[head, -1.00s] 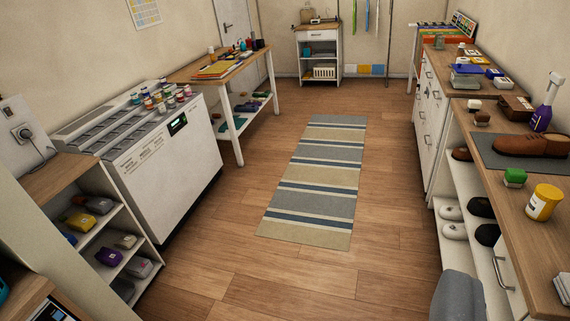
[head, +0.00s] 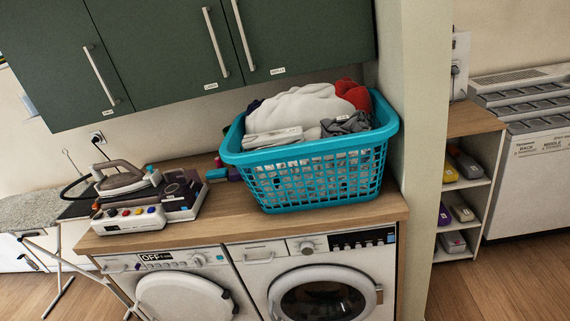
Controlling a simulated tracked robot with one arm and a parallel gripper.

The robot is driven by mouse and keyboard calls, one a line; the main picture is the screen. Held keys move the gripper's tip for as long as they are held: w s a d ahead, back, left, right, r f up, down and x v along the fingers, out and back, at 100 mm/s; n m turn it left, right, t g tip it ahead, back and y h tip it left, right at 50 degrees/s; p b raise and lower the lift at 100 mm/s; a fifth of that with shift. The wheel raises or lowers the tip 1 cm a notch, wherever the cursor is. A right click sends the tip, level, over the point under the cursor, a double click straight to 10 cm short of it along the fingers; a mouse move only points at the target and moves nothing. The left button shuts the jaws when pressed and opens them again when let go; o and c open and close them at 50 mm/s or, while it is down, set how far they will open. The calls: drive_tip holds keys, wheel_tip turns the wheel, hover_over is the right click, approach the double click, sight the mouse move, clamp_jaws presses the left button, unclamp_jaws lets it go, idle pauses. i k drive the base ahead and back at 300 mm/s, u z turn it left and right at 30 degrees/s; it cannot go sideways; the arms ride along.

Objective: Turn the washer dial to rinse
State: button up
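Two white front-loading machines stand side by side under a wooden counter. The left machine (head: 228,262) has a closed white round door, a panel with a dark label reading OFF (head: 157,256), and a small round dial (head: 198,260). The right machine (head: 268,275) has a dark glass round door, a round dial (head: 307,246) and a dark display strip (head: 362,239). I cannot tell from labels which one is the washer. The dial markings are too small to read. My gripper is not in view.
A turquoise laundry basket (head: 318,185) full of clothes sits on the counter (head: 235,229). An ironing board (head: 40,210) is at far left. Green cupboards (head: 160,45) hang above. A wall end (head: 428,130) stands right.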

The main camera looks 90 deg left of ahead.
sight(308, 247)
drive_tip(key=u, duration=2.55)
drive_tip(key=k, duration=0.55)
drive_tip(key=i, duration=0.55)
drive_tip(key=z, duration=0.1)
